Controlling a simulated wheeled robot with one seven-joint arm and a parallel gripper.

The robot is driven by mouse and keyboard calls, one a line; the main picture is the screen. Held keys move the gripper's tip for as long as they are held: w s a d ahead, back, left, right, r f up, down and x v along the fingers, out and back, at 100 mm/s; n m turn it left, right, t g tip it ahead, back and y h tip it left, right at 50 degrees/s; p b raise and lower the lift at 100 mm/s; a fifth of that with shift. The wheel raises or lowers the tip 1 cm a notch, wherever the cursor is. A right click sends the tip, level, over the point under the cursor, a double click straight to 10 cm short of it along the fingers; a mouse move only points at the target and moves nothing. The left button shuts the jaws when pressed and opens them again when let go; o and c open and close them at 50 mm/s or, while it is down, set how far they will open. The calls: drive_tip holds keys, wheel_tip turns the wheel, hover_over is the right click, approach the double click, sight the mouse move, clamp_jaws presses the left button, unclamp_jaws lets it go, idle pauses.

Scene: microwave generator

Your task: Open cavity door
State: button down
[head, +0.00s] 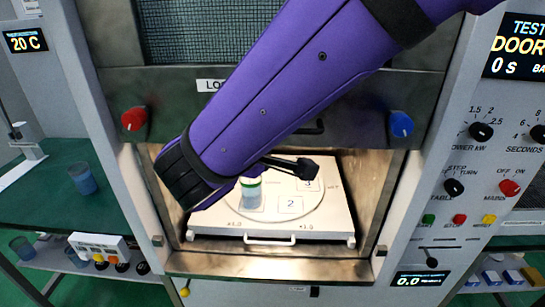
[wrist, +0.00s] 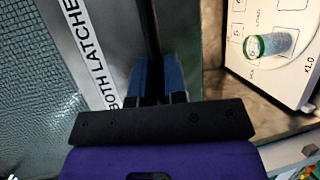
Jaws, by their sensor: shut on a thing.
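The cavity door (head: 220,95), a dark panel with a mesh window, stands raised above the opening in the head view, and the cavity shows below it. A red latch knob (head: 134,118) and a blue latch knob (head: 400,124) sit at its lower corners. In the wrist view, my gripper (wrist: 155,78) has its blue fingers closed around a dark bar (wrist: 150,30), which looks like the door handle, beside the lettered door strip (wrist: 92,50). In the head view my purple arm crosses the door and hides the fingers and part of the handle.
Inside the cavity is a white tray (head: 270,242) with a round plate and a green-topped cup (head: 251,192); the cup also shows in the wrist view (wrist: 268,45). A control panel (head: 490,130) stands right, a green bench (head: 50,190) with a blue cup left.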

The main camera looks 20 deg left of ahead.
drive_tip(key=shift+r, duration=0.95)
drive_tip(key=c, duration=1.2)
unclamp_jaws()
drive_tip(key=shift+s, duration=0.1)
drive_tip(key=v, duration=1)
drive_tip(key=shift+s, duration=0.35)
drive_tip(key=shift+a+r, duration=0.1)
